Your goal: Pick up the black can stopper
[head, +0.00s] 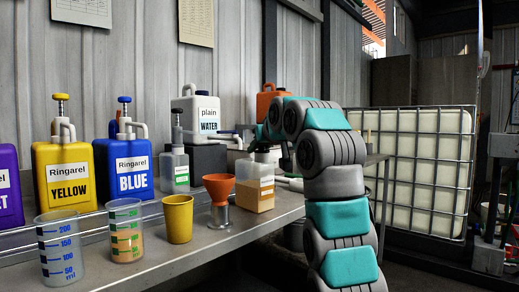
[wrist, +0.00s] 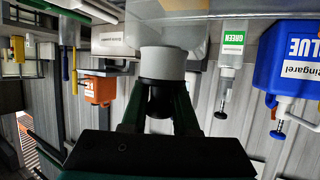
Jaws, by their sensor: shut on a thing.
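The black can stopper (wrist: 161,100) sits between the two fingers of my gripper (wrist: 159,93) in the wrist view, which looks upside down. My gripper is shut on it. The stopper meets the pale grey neck (wrist: 163,63) of a clear can; I see no gap between them. In the head view the can (head: 254,187), with orange-brown contents and a pale label, stands on the bench. My gripper (head: 262,136) is at its top there, mostly hidden behind my arm, and a dark bit of the stopper shows above the neck.
An orange funnel on a metal stand (head: 219,200) stands close left of the can. A yellow cup (head: 178,218), two measuring beakers (head: 126,232) and a GREEN bottle (head: 175,170) are further left. YELLOW, BLUE and WATER canisters (head: 198,118) line the back. A caged white tank (head: 430,160) stands right.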

